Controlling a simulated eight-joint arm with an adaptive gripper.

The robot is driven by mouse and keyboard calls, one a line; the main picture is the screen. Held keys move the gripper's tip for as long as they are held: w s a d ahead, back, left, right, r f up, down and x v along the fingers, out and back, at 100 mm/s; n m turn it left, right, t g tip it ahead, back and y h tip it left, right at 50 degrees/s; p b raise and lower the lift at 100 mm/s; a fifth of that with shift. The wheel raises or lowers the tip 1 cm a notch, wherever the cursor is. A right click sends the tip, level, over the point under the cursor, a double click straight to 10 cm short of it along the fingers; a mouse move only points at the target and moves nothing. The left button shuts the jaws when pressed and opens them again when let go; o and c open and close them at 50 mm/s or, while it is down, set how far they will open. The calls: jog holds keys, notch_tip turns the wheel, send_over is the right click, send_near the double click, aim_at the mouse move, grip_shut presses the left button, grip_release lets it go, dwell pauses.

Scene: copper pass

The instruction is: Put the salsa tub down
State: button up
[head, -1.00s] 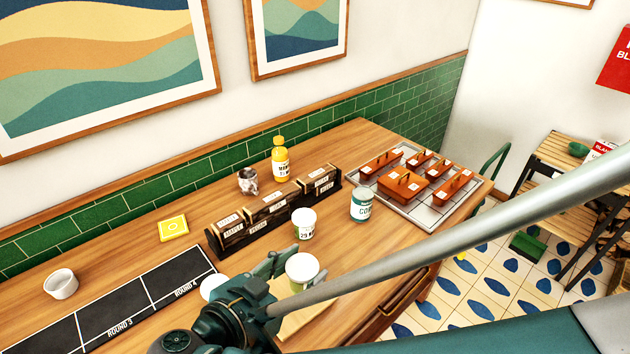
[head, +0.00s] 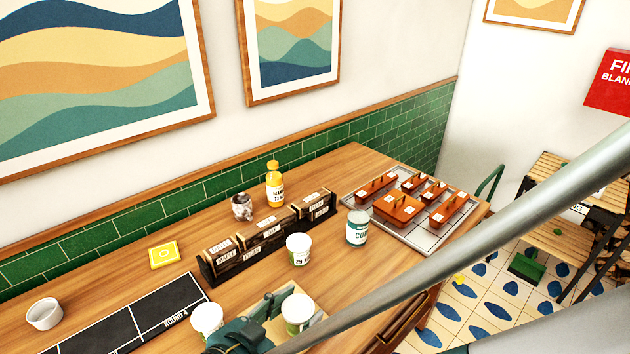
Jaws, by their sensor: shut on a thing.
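My gripper (head: 279,306) is at the bottom middle of the head view. It is shut on a white-lidded tub with a green and white label (head: 298,311), which I take to be the salsa tub; its label is not readable. The tub is upright, low over or on a pale board (head: 271,331). I cannot tell whether its base touches, since the gripper and arm hide the lower part. A similar white tub (head: 207,317) stands on the table just left of the gripper.
A white tub marked 29 (head: 298,250) and a teal-labelled can (head: 357,228) stand behind. A dark labelled rack (head: 265,236), yellow bottle (head: 275,186) and small jar (head: 242,207) are further back. A tray (head: 357,194) of copper pans is at right; a black mat (head: 125,324) lies left.

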aim_at(289, 322)
jog(key=shift+f, duration=0.55)
jog(key=shift+f, duration=0.15)
jog(key=o, duration=1)
jog(key=shift+s+r, duration=0.1)
jog(key=shift+r, duration=0.15)
jog(key=shift+p+v, duration=0.85)
jog(key=shift+v, duration=2.8)
jog(key=shift+o, duration=0.5)
